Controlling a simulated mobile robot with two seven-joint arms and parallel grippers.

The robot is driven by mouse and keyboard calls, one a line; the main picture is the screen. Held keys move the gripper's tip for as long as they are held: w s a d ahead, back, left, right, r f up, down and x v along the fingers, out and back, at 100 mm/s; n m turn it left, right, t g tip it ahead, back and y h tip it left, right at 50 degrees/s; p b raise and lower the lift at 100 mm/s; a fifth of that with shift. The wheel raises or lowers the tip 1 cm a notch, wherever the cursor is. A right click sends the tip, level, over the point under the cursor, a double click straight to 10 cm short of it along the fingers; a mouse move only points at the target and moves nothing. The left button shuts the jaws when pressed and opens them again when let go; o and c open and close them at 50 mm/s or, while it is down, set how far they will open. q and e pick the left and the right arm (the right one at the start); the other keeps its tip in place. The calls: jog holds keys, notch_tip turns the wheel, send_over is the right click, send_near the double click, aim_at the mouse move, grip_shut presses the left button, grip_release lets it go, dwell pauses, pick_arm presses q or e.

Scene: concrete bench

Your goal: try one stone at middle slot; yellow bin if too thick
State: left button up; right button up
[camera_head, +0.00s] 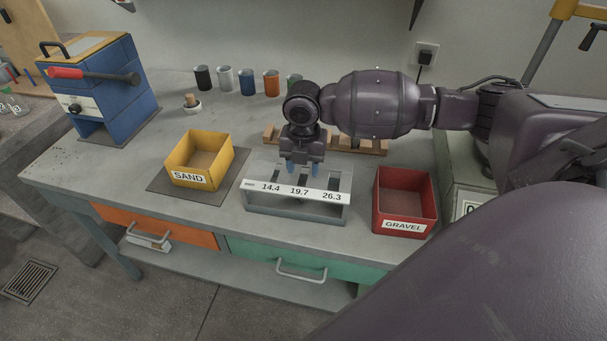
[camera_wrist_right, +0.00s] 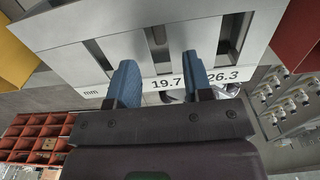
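The slot gauge (camera_head: 299,192) is a grey metal stand on the bench with three slots labelled 14.4, 19.7 and 26.3; the middle slot is 19.7. My right gripper (camera_head: 302,168) is just above it, pointing down. In the right wrist view the two blue fingers of the right gripper (camera_wrist_right: 160,82) stand apart with nothing held between them. A brownish patch shows inside the middle slot (camera_wrist_right: 158,42); I cannot tell whether it is a stone. The yellow bin (camera_head: 218,172), labelled SAND, stands left of the gauge. My left gripper is not in view.
A red bin (camera_head: 405,208) labelled GRAVEL stands right of the gauge. A wooden rack (camera_head: 370,147) lies behind, partly hidden by my right arm. Several coloured cups (camera_head: 248,82) line the wall. A blue machine (camera_head: 110,85) stands at the back left. The bench's front left is clear.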

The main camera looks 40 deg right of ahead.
notch_tip(320, 180, up, 11)
jog(key=p, duration=0.1)
dwell(0.7)
jog(key=shift+f, duration=0.1)
dwell(0.5)
